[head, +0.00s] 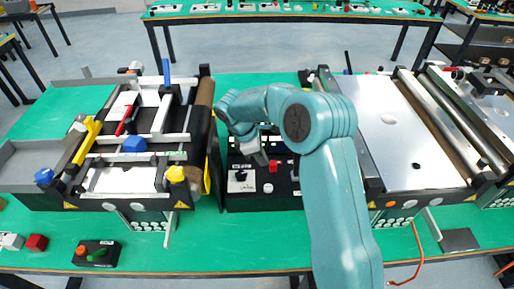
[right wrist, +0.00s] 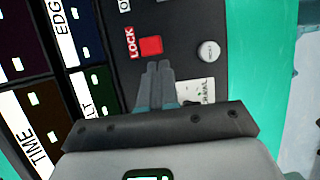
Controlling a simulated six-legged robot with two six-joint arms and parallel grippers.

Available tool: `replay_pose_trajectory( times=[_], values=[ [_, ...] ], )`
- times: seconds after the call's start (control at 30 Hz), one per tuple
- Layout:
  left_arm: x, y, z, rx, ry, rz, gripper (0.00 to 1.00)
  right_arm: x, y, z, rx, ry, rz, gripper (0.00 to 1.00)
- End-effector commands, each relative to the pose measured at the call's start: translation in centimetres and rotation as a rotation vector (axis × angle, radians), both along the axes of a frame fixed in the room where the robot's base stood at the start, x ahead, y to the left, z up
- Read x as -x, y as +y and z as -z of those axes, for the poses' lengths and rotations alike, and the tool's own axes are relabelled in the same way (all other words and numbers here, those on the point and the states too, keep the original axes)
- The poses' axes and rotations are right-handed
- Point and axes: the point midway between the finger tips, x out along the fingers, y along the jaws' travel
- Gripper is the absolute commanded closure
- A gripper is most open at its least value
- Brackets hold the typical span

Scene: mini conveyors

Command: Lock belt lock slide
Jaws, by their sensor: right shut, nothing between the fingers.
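The black control box (head: 255,195) stands on the green table between two mini conveyors. Its red square slide piece (head: 273,166) shows in the right wrist view (right wrist: 150,47) beside a red LOCK label (right wrist: 131,43). My right gripper (head: 262,159) reaches down over the box from the right. In the right wrist view its fingers (right wrist: 160,68) are shut together and empty, just below the red piece. I cannot tell whether the fingertips touch it. My left gripper is not in view.
A round white button (right wrist: 208,51) and a white-labelled switch (head: 241,180) are close by on the box. Conveyors flank it: one with coloured clamps (head: 135,145) at left, one with a pale plate (head: 410,135) at right. A small button box (head: 97,254) lies front left.

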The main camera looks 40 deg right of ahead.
Motion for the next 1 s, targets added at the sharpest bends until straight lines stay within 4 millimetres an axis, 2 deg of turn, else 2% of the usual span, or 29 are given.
replay_pose_trajectory(
  times=[0.13,0.47,0.77,1.0],
  values=[
    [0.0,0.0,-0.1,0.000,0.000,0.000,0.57,0.1,-0.2,0.7,0.000,0.001,0.000,1.00],
    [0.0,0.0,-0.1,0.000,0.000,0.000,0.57,0.2,-0.3,0.8,-0.001,0.001,0.000,1.00],
    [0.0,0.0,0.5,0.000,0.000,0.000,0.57,2.6,-3.2,0.8,-0.001,0.001,0.003,1.00],
    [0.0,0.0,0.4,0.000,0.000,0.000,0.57,2.7,-3.3,0.8,-0.001,0.001,-0.001,1.00]
  ],
)
